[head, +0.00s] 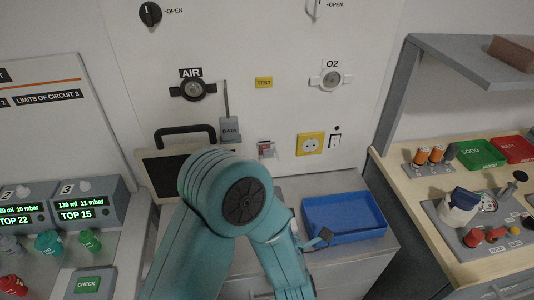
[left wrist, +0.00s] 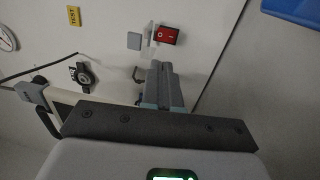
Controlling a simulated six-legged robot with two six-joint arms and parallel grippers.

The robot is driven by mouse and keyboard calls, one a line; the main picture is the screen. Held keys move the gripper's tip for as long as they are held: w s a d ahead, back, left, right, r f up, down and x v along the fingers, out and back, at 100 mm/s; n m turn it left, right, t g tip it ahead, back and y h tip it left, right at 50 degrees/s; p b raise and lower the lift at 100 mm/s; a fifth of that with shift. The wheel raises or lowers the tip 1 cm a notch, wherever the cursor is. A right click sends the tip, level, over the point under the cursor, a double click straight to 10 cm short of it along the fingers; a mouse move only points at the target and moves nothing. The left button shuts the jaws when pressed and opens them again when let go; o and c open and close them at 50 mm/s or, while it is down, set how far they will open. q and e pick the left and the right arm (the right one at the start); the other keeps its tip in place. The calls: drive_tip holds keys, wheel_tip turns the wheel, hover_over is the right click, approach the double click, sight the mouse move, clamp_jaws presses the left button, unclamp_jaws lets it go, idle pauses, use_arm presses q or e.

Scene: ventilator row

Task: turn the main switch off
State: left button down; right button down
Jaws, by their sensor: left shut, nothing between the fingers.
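The main switch appears as a small red rocker with white marks in a dark frame (left wrist: 167,35) in the left wrist view. A pale, partly clear piece and a grey square plate (left wrist: 134,40) sit beside it. In the head view the switch (head: 265,149) is small on the white wall panel, just above my teal arm. I cannot tell which side of the rocker is pressed. My left gripper (left wrist: 161,68) is shut and empty, its fingertips pointing at the wall close to the switch. A gap seems to remain. In the head view my arm hides the fingertips. My right gripper is not seen.
A grey DATA box (head: 230,130) on a cable hangs left of the switch, above a monitor with a black handle (head: 185,133). A yellow socket (head: 311,145) is to the right. A blue tray (head: 345,216) lies below on the cabinet.

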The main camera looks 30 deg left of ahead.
sight(267, 158)
use_arm(q)
drive_tip(key=p+x, duration=0.4)
drive_tip(key=x, duration=0.8)
drive_tip(key=shift+w+a+r, duration=0.1)
drive_tip(key=shift+a+r, duration=0.05)
drive_tip(key=shift+r, duration=0.05)
drive_tip(key=shift+w+a, duration=0.3)
drive_tip(key=shift+w, duration=0.15)
